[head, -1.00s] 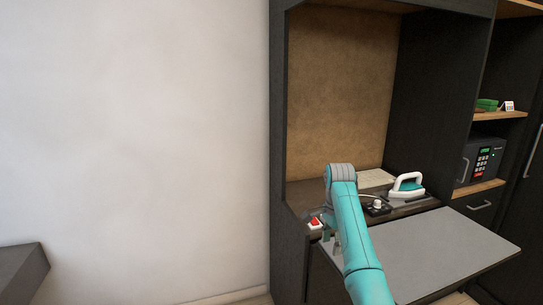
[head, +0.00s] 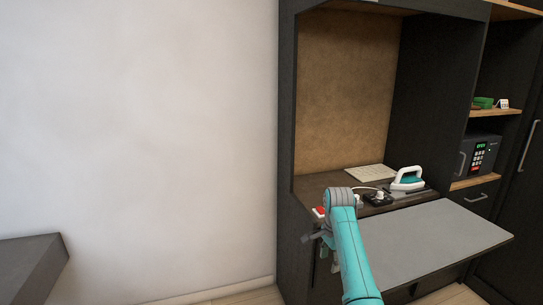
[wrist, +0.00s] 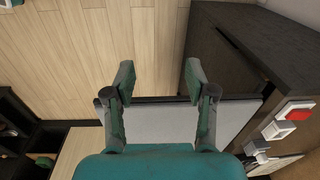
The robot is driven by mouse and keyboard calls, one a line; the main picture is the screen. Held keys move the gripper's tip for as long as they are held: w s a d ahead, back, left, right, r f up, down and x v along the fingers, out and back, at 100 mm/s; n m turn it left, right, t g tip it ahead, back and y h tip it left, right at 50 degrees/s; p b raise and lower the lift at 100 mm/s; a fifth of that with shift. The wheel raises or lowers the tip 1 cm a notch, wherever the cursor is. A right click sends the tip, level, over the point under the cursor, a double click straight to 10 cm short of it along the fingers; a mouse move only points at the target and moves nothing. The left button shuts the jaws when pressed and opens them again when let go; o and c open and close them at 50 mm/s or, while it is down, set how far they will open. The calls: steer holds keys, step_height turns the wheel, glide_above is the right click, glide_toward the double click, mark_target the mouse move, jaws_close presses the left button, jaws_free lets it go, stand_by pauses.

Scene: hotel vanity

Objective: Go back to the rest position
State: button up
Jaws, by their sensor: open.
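My gripper (wrist: 160,85) is open in the wrist view, with nothing between its fingers. In that view its fingertips show over the wood floor and the edge of the grey pull-out board (wrist: 170,120). In the head view my teal arm reaches up to the cabinet's front left corner. My gripper (head: 315,241) is partly hidden there behind the wrist, just below a red and white switch (head: 320,211). The switch also shows at the right of the wrist view (wrist: 299,115).
The grey board (head: 440,240) juts out from the dark cabinet, right of my arm. A teal and white iron (head: 407,179), a small black box (head: 378,199) and a pale pad (head: 371,173) lie on the cabinet shelf. A safe (head: 481,156) stands further right. A grey block (head: 30,265) is at lower left.

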steer(key=s+f+n+t, duration=0.2)
steer(key=s+f, duration=0.3)
steer(key=f, duration=0.7)
steer(key=s+f+n+t, duration=0.1)
steer(key=s+f, duration=0.5)
steer(key=f, duration=0.6)
steer(key=s+f+n+t, duration=0.2)
steer(key=s+f, duration=0.3)
steer(key=s, duration=0.5)
steer(key=s+f+n+t, duration=0.2)
steer(key=s+f, duration=0.3)
steer(key=s, duration=0.5)
steer(key=s+r+n+t, duration=0.2)
steer(key=s+r, duration=0.2)
steer(key=s, duration=0.7)
steer(key=s+r+n+t, duration=0.1)
steer(key=s+r, duration=0.4)
steer(key=s, duration=0.5)
steer(key=s+r+n+t, duration=0.2)
steer(key=s+r, duration=0.5)
steer(key=r, duration=0.3)
steer(key=s+r+n+t, duration=0.1)
steer(key=s+r+t, duration=0.1)
steer(key=s+r, duration=0.5)
step_height(320, 180, up, 4)
steer(key=shift+s+r+n, duration=0.1)
steer(key=shift+s+n, duration=0.05)
steer(key=shift+n, duration=0.25)
